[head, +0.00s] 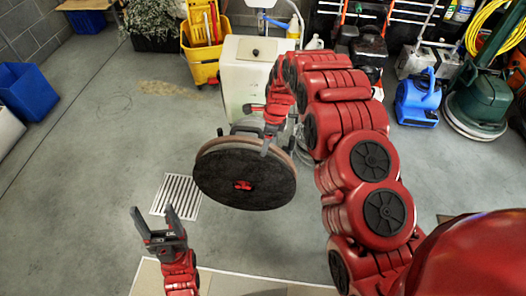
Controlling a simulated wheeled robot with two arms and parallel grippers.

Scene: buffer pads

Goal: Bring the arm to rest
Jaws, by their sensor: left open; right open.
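A round buffer pad (245,182) with a dark face, a red centre and a brown rim shows in the middle of the head view. My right gripper (244,140) is at the pad's upper rim, with its fingers apart. One finger overlaps the rim; I cannot tell whether it touches the pad. What supports the pad is hidden. My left gripper (155,216) is open and empty at the lower left, apart from the pad. My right arm curves down the right side of the view.
A pale cabinet (238,97) stands behind the pad, with a yellow mop bucket (203,62) beside it. A blue bin (25,92) is at the left. A blue blower (418,100) and a green floor machine (481,103) stand at the right. The left floor is mostly clear, with a drain grate (177,193).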

